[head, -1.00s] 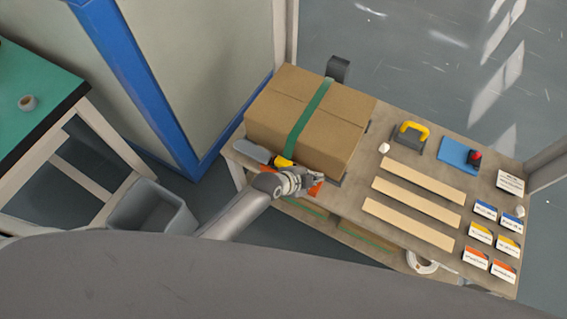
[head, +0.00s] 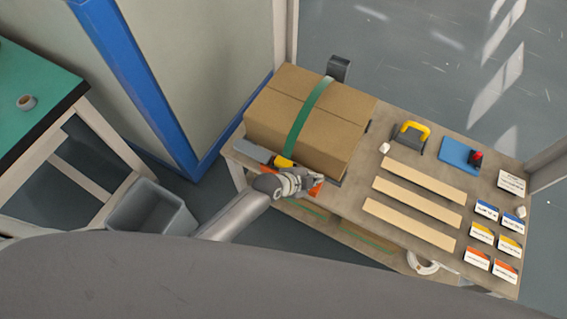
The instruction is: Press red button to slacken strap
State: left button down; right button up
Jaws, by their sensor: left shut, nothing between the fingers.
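A cardboard box (head: 272,121) stands on the wooden table, with a green strap (head: 301,122) over its top. The strap bows in a curve across the box top. At the box's near side sits a strapping tool with a grey body (head: 253,151), a yellow part (head: 284,162) and an orange-red part (head: 316,189). My left gripper (head: 316,179) is shut and empty, right at the tool's orange-red end. It partly covers the tool. I cannot make out the red button itself, nor whether the fingers touch it. My right gripper is not in view.
Three wooden strips (head: 417,204) lie on the table right of the box. A grey bin (head: 152,211) stands on the floor at left.

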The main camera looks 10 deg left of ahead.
pick_arm(q)
jog(key=shift+a+r+p, duration=0.1)
jog(key=shift+r+p, duration=0.2)
jog(key=shift+p, duration=0.1)
jog(key=shift+r, duration=0.1)
notch_tip(320, 180, up, 6)
jog(key=p, duration=0.5)
jog(key=shift+p, duration=0.4)
dwell(0.6)
